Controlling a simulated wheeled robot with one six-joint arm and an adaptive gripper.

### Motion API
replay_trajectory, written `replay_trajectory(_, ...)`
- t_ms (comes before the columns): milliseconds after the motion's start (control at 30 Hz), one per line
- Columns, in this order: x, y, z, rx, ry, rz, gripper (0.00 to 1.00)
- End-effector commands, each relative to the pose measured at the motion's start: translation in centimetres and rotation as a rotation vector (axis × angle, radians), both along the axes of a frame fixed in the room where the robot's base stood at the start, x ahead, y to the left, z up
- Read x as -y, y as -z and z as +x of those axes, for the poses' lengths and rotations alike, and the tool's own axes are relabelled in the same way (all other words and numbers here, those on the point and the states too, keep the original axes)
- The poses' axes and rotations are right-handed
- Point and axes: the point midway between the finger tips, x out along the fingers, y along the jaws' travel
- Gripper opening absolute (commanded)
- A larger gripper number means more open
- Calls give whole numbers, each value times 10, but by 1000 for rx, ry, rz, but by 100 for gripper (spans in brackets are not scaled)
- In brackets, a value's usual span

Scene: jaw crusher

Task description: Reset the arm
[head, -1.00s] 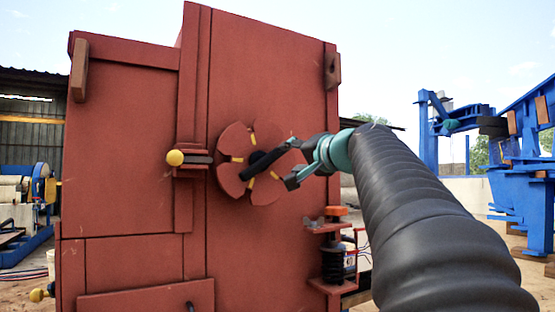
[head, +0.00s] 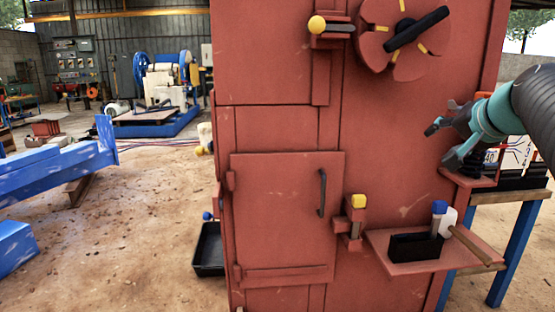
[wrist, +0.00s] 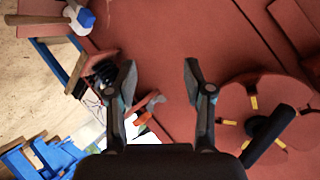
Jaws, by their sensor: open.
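My gripper (head: 441,144) is open and empty at the right of the head view, in front of the right part of the red crusher body (head: 270,140). In the wrist view both fingers (wrist: 158,82) stand wide apart with nothing between them. The red wheel (head: 378,55) with a black handle (head: 416,28) is above and left of my gripper, apart from it. The wheel also shows in the wrist view (wrist: 235,98), to the right of the fingers.
A yellow-knobbed latch (head: 318,25), a small door with a dark handle (head: 322,192) and a yellow-topped latch (head: 357,201) are on the body. A red shelf (head: 400,265) holds a black holder and a blue-and-white hammer (head: 440,212). Open dirt floor (head: 130,220) lies left.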

Motion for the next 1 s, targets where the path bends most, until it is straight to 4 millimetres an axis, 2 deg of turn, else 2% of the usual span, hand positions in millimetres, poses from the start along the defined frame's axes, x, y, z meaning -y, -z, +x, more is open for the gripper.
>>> replay_trajectory(33,-13,29,-12,-67,-22,-25,52)
replay_trajectory(200,-55,119,-62,-286,-113,-137,52)
replay_trajectory(400,-104,212,-137,-497,-265,-297,52)
replay_trajectory(533,-130,260,-186,-584,-379,-411,52)
replay_trajectory(600,-141,279,-208,-604,-435,-465,52)
replay_trajectory(700,-157,291,-226,-596,-498,-509,52)
replay_trajectory(833,-173,285,-232,-549,-548,-536,52)
replay_trajectory(1000,-181,282,-233,-527,-577,-549,52)
